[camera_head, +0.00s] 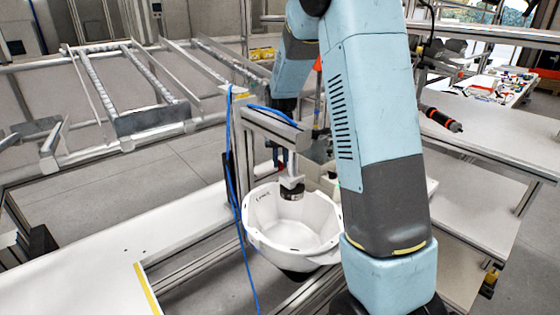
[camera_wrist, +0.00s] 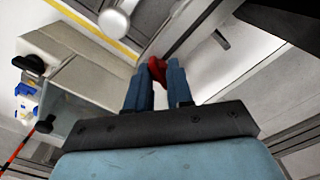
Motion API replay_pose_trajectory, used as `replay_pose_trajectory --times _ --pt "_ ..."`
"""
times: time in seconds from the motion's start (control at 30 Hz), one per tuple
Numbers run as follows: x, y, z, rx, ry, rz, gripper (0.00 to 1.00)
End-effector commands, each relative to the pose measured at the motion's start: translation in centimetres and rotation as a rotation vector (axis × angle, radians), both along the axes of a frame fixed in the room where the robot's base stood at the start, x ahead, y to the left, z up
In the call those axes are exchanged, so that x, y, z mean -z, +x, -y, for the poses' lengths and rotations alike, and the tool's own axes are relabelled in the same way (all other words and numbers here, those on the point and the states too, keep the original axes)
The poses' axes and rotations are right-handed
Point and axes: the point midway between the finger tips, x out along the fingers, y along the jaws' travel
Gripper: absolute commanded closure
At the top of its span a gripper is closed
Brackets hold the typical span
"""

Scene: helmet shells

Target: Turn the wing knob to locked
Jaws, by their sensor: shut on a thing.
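The wing knob (camera_wrist: 156,70) is a small red piece in the wrist view, between the tips of my two blue fingers. My gripper (camera_wrist: 158,76) is shut on it, and the fingers cover part of the knob. Its turned angle cannot be read, and no lock marking is legible. In the head view my arm comes down from the top, and the gripper end is mostly hidden behind the metal fixture post; only a tiny patch of red (camera_head: 277,160) shows there. A white helmet shell (camera_head: 262,240) sits open side up in the fixture, under a grey-and-white pressing head (camera_head: 291,187).
A blue hose (camera_head: 232,180) runs down the fixture's left side. A white bench (camera_head: 95,270) with a yellow stripe lies at front left. A roller conveyor (camera_head: 130,90) stands behind. Shelving with a black-and-orange tool (camera_head: 441,118) is at right.

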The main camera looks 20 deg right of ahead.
Motion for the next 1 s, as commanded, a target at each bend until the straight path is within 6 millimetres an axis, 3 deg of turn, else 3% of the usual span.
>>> replay_pose_trajectory --times 0.5,1.0 --pt "-0.15 0.12 0.11 0.422 -0.002 0.005 1.00" --pt "-0.10 0.07 0.00 0.569 0.000 0.002 1.00"
